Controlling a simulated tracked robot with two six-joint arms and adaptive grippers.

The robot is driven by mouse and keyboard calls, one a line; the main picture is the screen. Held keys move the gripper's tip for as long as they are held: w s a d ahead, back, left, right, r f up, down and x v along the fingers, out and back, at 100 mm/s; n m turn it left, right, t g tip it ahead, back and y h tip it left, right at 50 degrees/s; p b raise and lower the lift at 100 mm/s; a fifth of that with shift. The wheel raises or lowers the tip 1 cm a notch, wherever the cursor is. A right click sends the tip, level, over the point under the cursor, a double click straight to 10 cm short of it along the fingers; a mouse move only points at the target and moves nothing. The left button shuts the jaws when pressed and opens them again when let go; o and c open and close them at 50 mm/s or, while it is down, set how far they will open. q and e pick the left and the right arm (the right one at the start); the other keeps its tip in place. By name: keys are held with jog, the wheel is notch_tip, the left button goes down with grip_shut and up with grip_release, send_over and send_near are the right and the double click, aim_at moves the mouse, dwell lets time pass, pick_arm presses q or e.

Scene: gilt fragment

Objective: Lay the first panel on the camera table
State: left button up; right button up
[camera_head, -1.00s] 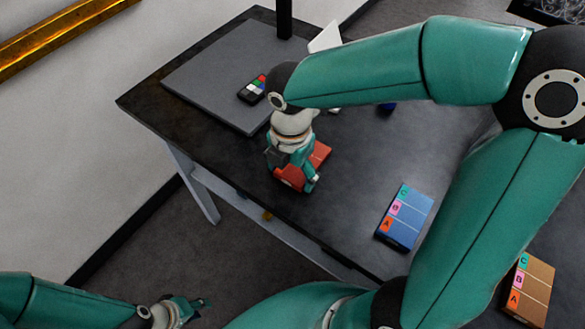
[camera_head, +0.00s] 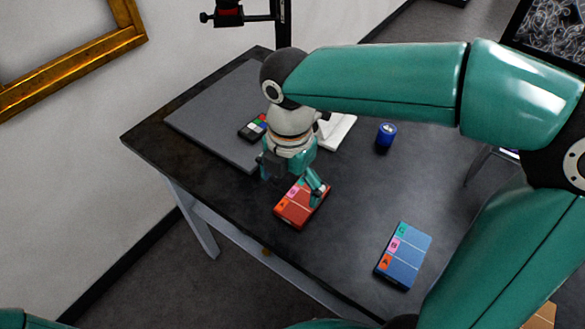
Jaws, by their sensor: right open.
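My right gripper (camera_head: 291,175) is open, just above and at the far end of a red panel (camera_head: 298,208) with a strip of coloured letter tabs. The panel lies on the dark table (camera_head: 345,210) near its front left edge. One finger overlaps the panel's right side in the picture; I cannot tell if it touches. A blue panel (camera_head: 404,258) with similar tabs lies to the right. A corner of a tan panel (camera_head: 541,316) shows at the bottom right. My left gripper is out of the picture.
A white object (camera_head: 338,130) and a blue cylinder (camera_head: 386,135) stand farther back. A gilt frame (camera_head: 75,65) hangs on the wall.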

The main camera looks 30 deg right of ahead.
notch_tip(320, 180, up, 3)
jog(key=shift+r, duration=0.1)
jog(key=shift+s, duration=0.1)
dwell(0.5)
